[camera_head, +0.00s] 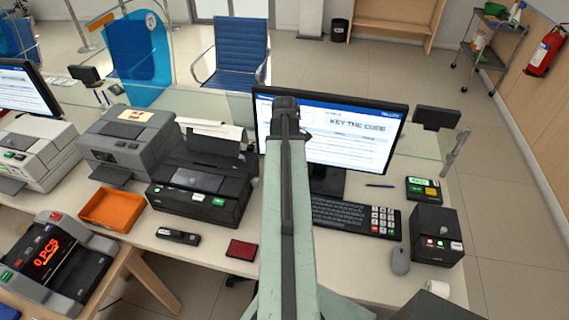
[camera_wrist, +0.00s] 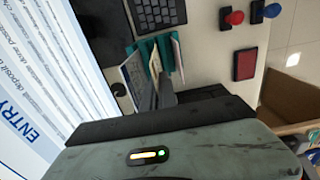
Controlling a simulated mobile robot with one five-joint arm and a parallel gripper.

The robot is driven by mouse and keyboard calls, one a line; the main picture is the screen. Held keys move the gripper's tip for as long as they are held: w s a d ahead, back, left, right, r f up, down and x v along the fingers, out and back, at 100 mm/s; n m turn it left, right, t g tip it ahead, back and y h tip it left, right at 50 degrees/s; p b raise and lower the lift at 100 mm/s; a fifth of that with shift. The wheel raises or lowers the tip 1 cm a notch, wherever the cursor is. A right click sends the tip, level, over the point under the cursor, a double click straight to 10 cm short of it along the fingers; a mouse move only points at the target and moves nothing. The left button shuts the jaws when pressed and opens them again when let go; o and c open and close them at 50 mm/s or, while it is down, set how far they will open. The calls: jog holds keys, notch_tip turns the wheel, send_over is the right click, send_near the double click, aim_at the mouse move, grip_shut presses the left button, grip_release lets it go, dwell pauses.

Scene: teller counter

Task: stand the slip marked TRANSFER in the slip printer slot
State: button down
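A teal slip rack (camera_wrist: 142,46) holding several upright slips (camera_wrist: 155,62) shows in the wrist view, between the keyboard and my gripper. No marking on these slips is readable, so I cannot tell which is TRANSFER. My gripper (camera_wrist: 161,84) has its dark fingers pointing at the rack, close to the slips. Whether they are apart or closed on a slip is unclear. In the head view my arm hides the rack and the gripper. A black printer (camera_head: 203,187), which may be the slip printer, stands left of my arm. Its slot is not clearly visible.
A monitor (camera_head: 350,130) stands behind the keyboard (camera_head: 350,216). A red pad (camera_head: 241,250), dark handheld device (camera_head: 178,237) and orange tray (camera_head: 112,209) lie at the counter front. Red (camera_wrist: 233,18) and blue (camera_wrist: 271,10) stamps stand near the rack.

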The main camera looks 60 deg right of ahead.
jog(key=shift+r+p, duration=2.7)
jog(key=shift+r, duration=0.2)
jog(key=shift+f, duration=0.1)
